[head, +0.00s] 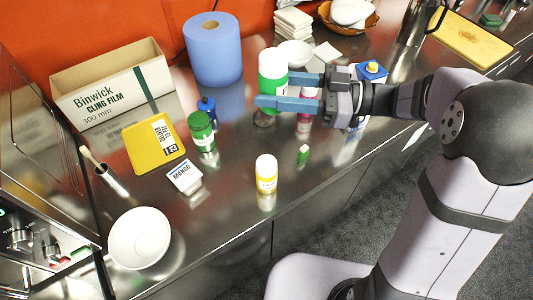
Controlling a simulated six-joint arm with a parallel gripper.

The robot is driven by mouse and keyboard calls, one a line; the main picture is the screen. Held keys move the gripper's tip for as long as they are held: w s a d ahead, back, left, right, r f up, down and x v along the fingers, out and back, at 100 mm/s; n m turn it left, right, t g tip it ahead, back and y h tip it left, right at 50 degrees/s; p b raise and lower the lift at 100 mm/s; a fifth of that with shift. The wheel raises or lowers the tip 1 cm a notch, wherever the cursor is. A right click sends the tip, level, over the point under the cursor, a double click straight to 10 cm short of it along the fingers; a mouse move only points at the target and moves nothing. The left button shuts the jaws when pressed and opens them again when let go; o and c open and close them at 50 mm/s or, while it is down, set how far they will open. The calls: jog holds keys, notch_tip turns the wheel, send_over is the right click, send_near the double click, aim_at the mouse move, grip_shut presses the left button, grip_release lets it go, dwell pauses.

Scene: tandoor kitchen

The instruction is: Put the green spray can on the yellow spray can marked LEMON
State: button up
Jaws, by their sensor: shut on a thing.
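The green spray can (268,85), green with a white top, is upright between the fingers of my gripper (279,91). The near finger crosses its lower part, and the far finger is partly hidden behind it. It appears raised above the counter. The yellow spray can (266,183), with a pale top and a small label too small to read here, stands upright near the counter's front edge. It is apart from my gripper, lower in the picture.
A small green item (303,155) is right of the yellow can. A pink can (304,117) is under my gripper. A white bowl (139,238) is front left.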

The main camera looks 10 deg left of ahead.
aim_at(267, 162)
jog(key=s+n+g, duration=0.2)
jog(key=s+g, duration=0.1)
jog(key=s, duration=0.2)
jog(key=shift+t, duration=0.3)
jog(key=shift+a+f+p, duration=0.15)
jog(key=shift+f+p, duration=0.75)
jog(key=shift+f, duration=6.15)
jog(key=shift+f, duration=0.1)
jog(key=o, duration=1.2)
jog(key=b+v, duration=0.4)
jog(key=v, duration=0.8)
jog(key=shift+r, duration=0.35)
jog(key=shift+w+a, duration=0.1)
jog(key=shift+w, duration=0.15)
